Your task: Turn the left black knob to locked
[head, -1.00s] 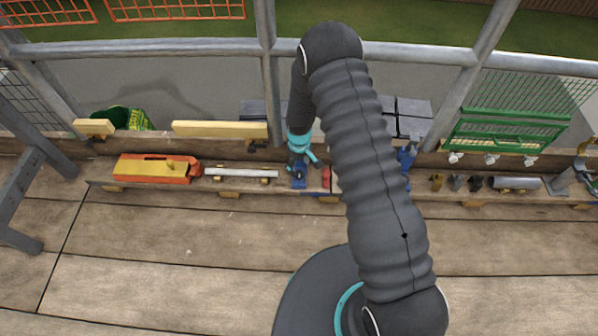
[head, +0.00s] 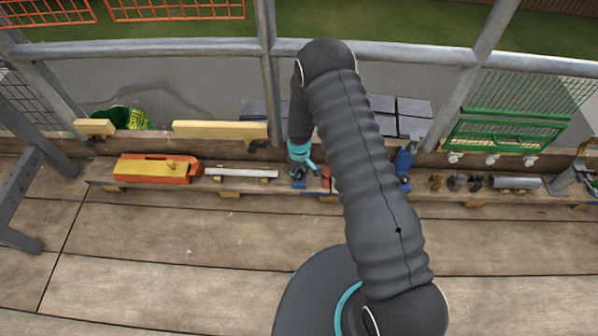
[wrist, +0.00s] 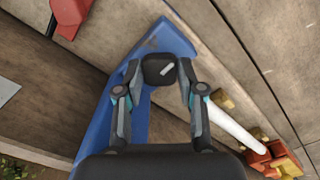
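The left black knob (wrist: 159,69), with a white mark set diagonally on its top, sits on a blue bracket (wrist: 172,42) in the wrist view. My gripper (wrist: 160,66) is at the knob, one finger on each side of it. Slim gaps seem to show between the fingertips and the knob, and I cannot tell if either touches. In the head view my gripper (head: 299,168) is over the blue bracket (head: 298,183), and the knob is mostly hidden there. A second blue stand (head: 404,165) is right of my arm.
A red piece (head: 326,182) is close on the bracket's right. A pale rod (head: 242,173) and an orange-and-yellow tool (head: 152,169) lie to its left. Several small dark knobs or fittings (head: 456,183) are on the right. Metal railing (head: 180,47) runs behind.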

